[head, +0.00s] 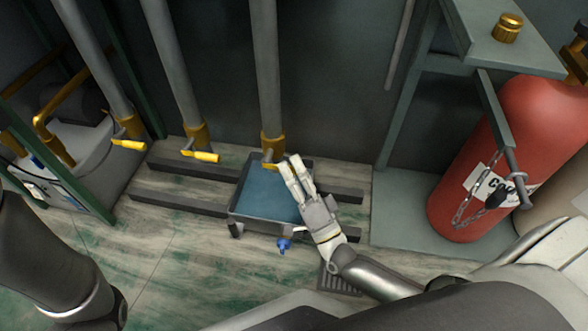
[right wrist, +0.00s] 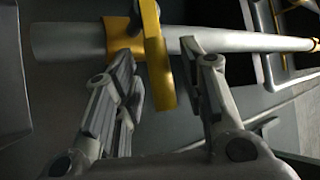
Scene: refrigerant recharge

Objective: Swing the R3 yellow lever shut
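Three grey pipes end in yellow valves with yellow levers. The rightmost pipe (head: 266,75) carries the yellow lever (head: 270,166) beside my right gripper; I take it as R3, though no label is readable. My right gripper (head: 289,169) is open, its fingertips close to that lever, above a blue-bottomed tray (head: 236,212). In the right wrist view the lever (right wrist: 157,65) crosses the pipe's yellow collar (right wrist: 119,42) and its end reaches between my spread fingers (right wrist: 165,90). Contact cannot be told. My left gripper is outside the views; only its arm shows at lower left.
Other yellow levers (head: 129,145) and (head: 201,156) stick out on the left and middle pipes. A red cylinder (head: 470,185) with a chain stands at the right in a green frame (head: 396,105). A blue tap (head: 284,244) is at the tray's front.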

